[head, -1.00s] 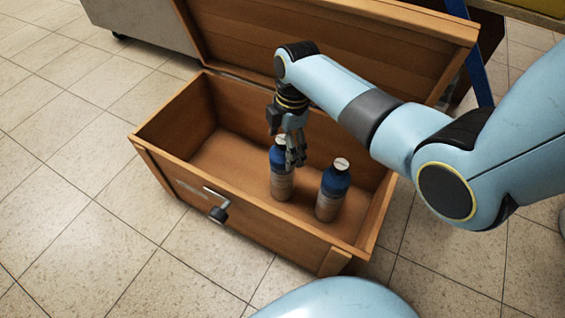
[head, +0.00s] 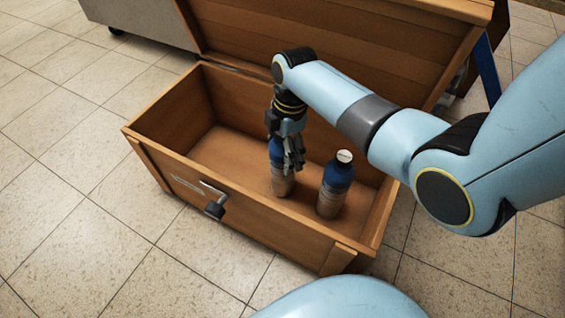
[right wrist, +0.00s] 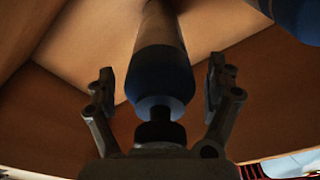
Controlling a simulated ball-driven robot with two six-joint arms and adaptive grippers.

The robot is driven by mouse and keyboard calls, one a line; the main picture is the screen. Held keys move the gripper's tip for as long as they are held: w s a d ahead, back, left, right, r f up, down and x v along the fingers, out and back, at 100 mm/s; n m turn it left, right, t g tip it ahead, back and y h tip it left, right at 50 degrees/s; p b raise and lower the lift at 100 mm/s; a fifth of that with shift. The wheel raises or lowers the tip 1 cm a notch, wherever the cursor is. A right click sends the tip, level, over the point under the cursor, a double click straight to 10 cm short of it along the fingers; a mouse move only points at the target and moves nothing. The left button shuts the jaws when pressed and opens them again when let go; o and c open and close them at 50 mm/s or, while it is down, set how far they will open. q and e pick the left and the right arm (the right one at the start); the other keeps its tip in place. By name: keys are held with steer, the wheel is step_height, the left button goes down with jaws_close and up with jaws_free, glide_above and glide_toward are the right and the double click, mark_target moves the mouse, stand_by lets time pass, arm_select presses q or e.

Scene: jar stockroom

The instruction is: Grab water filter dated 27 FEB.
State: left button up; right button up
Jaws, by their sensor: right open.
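Two blue-and-tan bottle-shaped water filters stand upright in an open wooden chest. The left water filter (head: 282,182) is partly hidden behind my right gripper. The right water filter (head: 336,188) stands beside it with its white top showing. No date is readable on either. My right gripper (head: 292,165) points down over the left filter. In the right wrist view, the left filter (right wrist: 160,75) lies between the spread fingers of the gripper (right wrist: 160,92), with a gap on each side. Part of the right filter (right wrist: 298,15) shows at the top right corner. My left gripper is not in view.
The wooden chest (head: 165,148) has its lid (head: 330,40) raised at the back and a latch (head: 214,205) on the front. The chest's left half is empty. A grey cabinet (head: 150,22) stands behind. Tiled floor (head: 70,200) surrounds the chest.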

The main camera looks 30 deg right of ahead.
steer(key=shift+c, duration=0.4)
steer(key=c, duration=1.6)
steer(key=shift+c, duration=0.4)
steer(key=shift+r, duration=0.1)
